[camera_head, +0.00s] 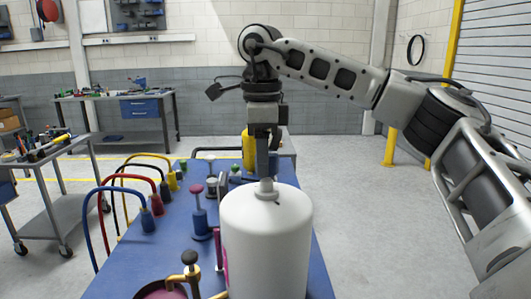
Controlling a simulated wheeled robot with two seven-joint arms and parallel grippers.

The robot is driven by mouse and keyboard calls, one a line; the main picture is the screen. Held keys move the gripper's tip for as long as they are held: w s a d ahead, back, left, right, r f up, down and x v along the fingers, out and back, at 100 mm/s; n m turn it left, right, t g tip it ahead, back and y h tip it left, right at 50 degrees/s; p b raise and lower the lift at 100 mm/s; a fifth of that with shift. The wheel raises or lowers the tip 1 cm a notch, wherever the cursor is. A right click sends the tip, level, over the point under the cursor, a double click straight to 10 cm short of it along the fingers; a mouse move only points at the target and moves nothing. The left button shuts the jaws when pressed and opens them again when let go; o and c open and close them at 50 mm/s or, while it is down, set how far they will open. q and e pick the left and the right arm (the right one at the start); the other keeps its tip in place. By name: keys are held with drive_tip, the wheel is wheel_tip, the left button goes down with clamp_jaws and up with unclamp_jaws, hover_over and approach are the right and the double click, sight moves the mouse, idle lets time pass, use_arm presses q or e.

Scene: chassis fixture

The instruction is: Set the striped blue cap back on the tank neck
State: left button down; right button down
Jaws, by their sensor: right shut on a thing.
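The tank is a large white cylinder (265,240) standing upright at the near right of the blue table. Its short pale neck (266,190) rises from the middle of the top. My right gripper (265,172) points straight down directly above the neck. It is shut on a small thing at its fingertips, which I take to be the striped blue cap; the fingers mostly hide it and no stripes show. I cannot tell whether the held thing touches the neck. My left gripper is out of view.
The blue table (165,245) holds a blue-bodied plunger with a pink knob (196,190), several curved hoses with coloured ends (147,220), and a brass-and-black fitting (190,262) close in front. A yellow cylinder (248,150) stands behind my gripper. A grey cart (50,180) is at left.

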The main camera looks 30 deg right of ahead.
idle(0.7)
drive_tip(key=shift+f, duration=0.1)
drive_tip(key=shift+f+b, duration=0.75)
drive_tip(key=shift+f, duration=0.3)
drive_tip(key=shift+f, duration=0.55)
drive_tip(key=c, duration=0.8)
unclamp_jaws()
drive_tip(key=shift+c, duration=0.2)
